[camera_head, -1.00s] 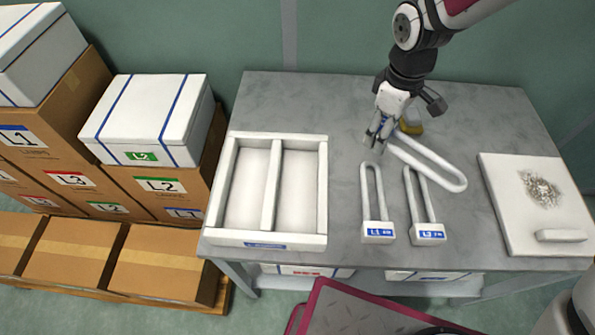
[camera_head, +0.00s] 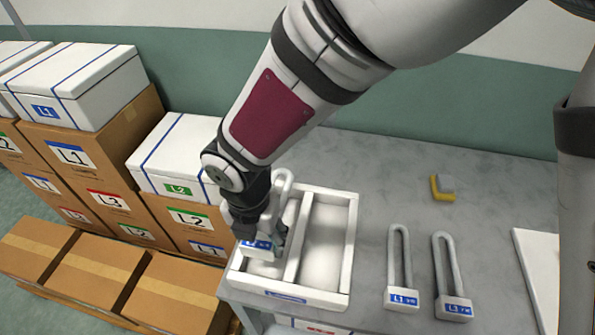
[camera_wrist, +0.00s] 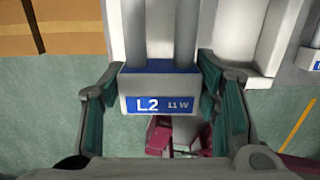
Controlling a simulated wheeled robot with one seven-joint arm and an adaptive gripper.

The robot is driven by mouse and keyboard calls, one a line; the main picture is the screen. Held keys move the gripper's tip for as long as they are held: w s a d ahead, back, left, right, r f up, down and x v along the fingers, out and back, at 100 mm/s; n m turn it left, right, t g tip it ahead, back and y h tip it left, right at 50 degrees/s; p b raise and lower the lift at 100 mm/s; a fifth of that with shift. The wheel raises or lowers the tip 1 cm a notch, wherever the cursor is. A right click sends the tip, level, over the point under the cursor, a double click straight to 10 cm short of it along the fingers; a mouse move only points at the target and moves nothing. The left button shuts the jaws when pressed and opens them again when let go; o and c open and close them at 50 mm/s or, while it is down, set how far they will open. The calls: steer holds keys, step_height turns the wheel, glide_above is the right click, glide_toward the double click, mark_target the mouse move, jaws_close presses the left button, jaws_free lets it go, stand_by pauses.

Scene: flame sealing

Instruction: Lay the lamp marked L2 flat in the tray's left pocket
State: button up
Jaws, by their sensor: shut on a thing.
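The lamp marked L2 (camera_wrist: 158,88) is a white U-shaped tube on a white base with a blue label. My gripper (camera_head: 262,236) is shut on its base, one finger on each side in the wrist view (camera_wrist: 165,108). In the head view the L2 lamp (camera_head: 258,246) is over the left pocket of the white tray (camera_head: 320,297), its label facing the front and its tube end toward the back. I cannot tell whether the lamp touches the pocket floor.
The tray's right pocket (camera_head: 325,238) is empty. Lamps L1 (camera_head: 402,298) and L3 (camera_head: 455,305) lie right of the tray on the grey table. Stacked cartons (camera_head: 190,215) stand close on the left.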

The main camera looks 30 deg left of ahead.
steer(key=b, duration=0.6)
glide_above(267, 268)
steer(key=shift+a+f, duration=0.1)
steer(key=shift+f, duration=4.05)
steer(key=o, duration=1.3)
steer(key=shift+o, duration=0.2)
steer(key=c, duration=0.3)
steer(key=shift+c, duration=0.2)
steer(key=shift+r, duration=0.1)
steer(key=shift+r+p, duration=4)
steer(key=shift+r, duration=1.2)
